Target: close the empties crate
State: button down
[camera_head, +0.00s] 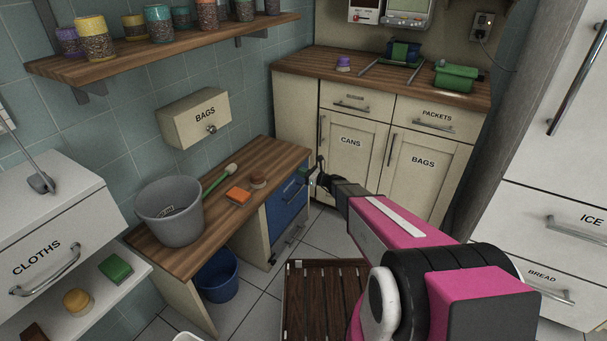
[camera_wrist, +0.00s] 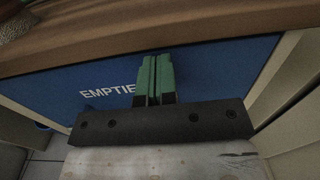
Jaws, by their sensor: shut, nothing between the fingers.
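The empties crate (camera_head: 287,208) is a blue front under the wooden bench in the head view. In the wrist view its blue front (camera_wrist: 60,88) carries white lettering, "EMPTIE", with the end hidden behind my fingers. The front lies just below the bench edge; I cannot tell whether a small gap remains. My gripper (camera_head: 312,180) is at the right end of the bench, by the upper part of the front. In the wrist view my gripper (camera_wrist: 153,62) shows two green fingers shut together, empty, in front of the blue panel. Whether they touch it is unclear.
The wooden bench (camera_head: 222,215) above holds a grey bucket (camera_head: 169,211), a green-handled brush (camera_head: 219,180) and an orange sponge (camera_head: 238,195). A blue bucket (camera_head: 217,277) stands below. A slatted wooden mat (camera_head: 318,310) lies on the tiled floor. Cream cupboards (camera_head: 350,145) stand behind.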

jog(key=shift+w+a+r, duration=0.1)
jog(key=shift+w+a, duration=0.3)
jog(key=shift+w, duration=0.15)
jog(key=v, duration=1.5)
jog(key=s+a+r+n+g+h, duration=0.1)
jog(key=s+r+n+g+h, duration=0.2)
jog(key=s+n, duration=0.45)
jog(key=s+a+r+n+g+h, duration=0.1)
jog(key=s+r+n+g+h, duration=0.15)
jog(key=s+n+g, duration=0.4)
jog(key=s+d+r+n+h, duration=0.3)
jog(key=s+d+n+h, duration=0.1)
jog(key=s+n+h, duration=0.1)
jog(key=s+d+r+n+h, duration=0.2)
jog(key=s+d+n+h, duration=0.3)
jog(key=s, duration=0.2)
jog(key=shift+s+d+r, duration=0.2)
jog(key=shift+s+r, duration=0.2)
jog(key=shift+t, duration=0.25)
